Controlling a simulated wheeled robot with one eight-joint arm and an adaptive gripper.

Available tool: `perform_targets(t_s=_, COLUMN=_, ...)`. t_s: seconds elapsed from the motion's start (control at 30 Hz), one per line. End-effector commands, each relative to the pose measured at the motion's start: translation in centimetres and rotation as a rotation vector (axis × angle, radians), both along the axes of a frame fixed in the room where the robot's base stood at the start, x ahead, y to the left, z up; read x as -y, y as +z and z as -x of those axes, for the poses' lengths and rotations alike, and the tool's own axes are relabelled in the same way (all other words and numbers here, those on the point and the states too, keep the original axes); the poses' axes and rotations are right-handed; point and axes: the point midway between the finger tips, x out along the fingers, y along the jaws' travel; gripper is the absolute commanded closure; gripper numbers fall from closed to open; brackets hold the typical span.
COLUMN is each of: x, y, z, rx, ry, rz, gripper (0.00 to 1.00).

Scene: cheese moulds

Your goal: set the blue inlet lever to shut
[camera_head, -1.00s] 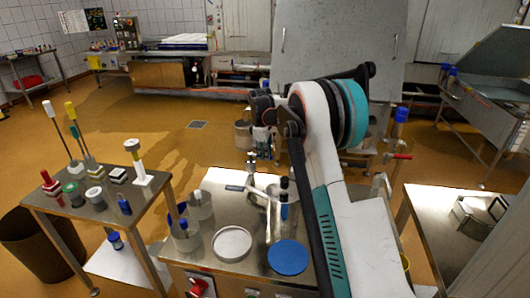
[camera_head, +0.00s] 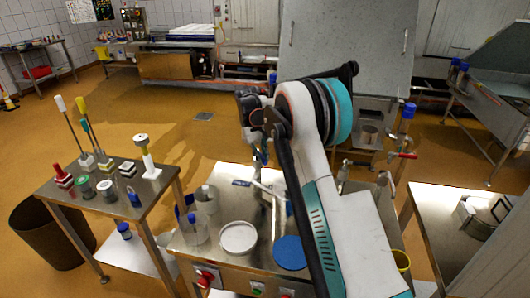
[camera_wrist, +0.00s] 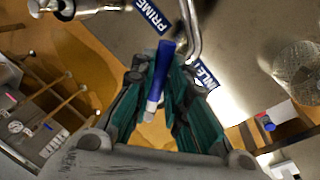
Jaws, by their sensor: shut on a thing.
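The blue inlet lever (camera_wrist: 160,72) is a blue-sleeved handle with a pale metal end, shown in the wrist view. It sits between the teal-padded fingers of my gripper (camera_wrist: 163,75), which are shut on it. A label partly hidden by a finger reads "NLET" (camera_wrist: 206,75), beside a bent metal pipe (camera_wrist: 192,30). A "PRIME" label (camera_wrist: 150,14) is near the top of the view. The lever's pivot is not clearly visible. In the head view my arm covers much of this spot, and the lever cannot be made out there.
The steel bench carries a white round lid (camera_head: 238,238), a blue round lid (camera_head: 290,253) and clear cylinders (camera_head: 196,228). A side table (camera_head: 110,180) at left holds brushes and stamps. A red-handled valve (camera_head: 403,155) stands right of my arm. Open floor lies behind the bench.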

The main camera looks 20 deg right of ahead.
Motion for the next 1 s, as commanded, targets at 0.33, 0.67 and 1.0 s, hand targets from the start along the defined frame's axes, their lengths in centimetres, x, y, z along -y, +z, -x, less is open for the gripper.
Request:
perform_targets(t_s=0.33, x=-1.9, y=0.1, z=-0.6, rx=0.002, ry=-0.310, rz=0.000, gripper=1.00)
perform_targets(t_s=0.67, x=-3.0, y=0.1, z=-1.2, rx=0.003, ry=-0.510, rz=0.000, gripper=1.00)
perform_targets(t_s=1.0, x=-3.3, y=0.1, z=-1.5, rx=0.003, ry=-0.587, rz=0.000, gripper=1.00)
